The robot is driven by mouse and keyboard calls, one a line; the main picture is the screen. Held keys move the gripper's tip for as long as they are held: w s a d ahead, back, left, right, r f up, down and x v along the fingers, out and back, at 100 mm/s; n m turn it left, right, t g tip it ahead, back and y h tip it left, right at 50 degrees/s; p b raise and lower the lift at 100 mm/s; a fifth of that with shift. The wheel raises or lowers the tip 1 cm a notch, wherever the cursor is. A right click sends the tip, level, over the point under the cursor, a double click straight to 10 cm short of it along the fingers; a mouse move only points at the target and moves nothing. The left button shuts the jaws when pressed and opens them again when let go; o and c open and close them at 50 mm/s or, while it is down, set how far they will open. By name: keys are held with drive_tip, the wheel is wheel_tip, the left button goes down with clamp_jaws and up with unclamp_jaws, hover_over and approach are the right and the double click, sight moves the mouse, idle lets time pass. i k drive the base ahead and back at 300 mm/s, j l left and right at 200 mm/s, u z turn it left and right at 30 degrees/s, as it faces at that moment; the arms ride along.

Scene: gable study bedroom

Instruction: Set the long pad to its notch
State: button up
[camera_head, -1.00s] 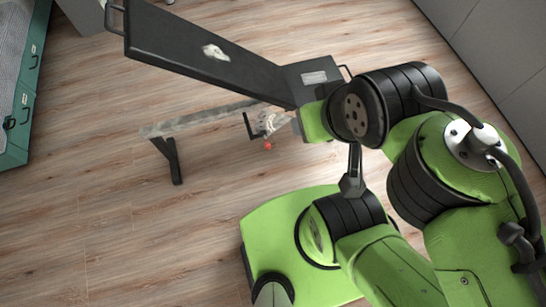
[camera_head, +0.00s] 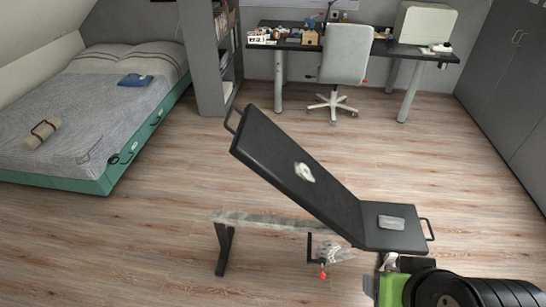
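The long black pad (camera_head: 285,165) of a bench slopes up to the left, its raised end carrying a handle (camera_head: 233,118). A whitish patch or small item (camera_head: 304,172) shows on it. The short black seat pad (camera_head: 393,238) lies about level at its lower right end, with a grey rectangle on top. The worn grey frame rail (camera_head: 265,220) and a dark leg are below. A red knob (camera_head: 322,273) and bracket sit under the pads; the notches cannot be made out. My gripper (camera_head: 388,263) shows only partly beside the seat's near edge; its fingers are unclear.
A bed (camera_head: 75,120) with a green base stands at the left. A desk (camera_head: 350,45) and a grey swivel chair (camera_head: 345,60) are at the back. Grey cabinets (camera_head: 510,80) line the right. Wooden floor (camera_head: 130,245) is clear around the bench.

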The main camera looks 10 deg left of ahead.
sight(258, 143)
drive_tip(key=i+j+u, duration=0.2)
drive_tip(key=j+u, duration=0.2)
drive_tip(key=i+j+u, duration=0.3)
drive_tip(key=u, duration=0.15)
drive_tip(key=i+j+u, duration=0.2)
drive_tip(key=u, duration=0.2)
drive_tip(key=i+u, duration=0.85)
drive_tip(key=k+j, duration=0.05)
drive_tip(key=k, duration=0.05)
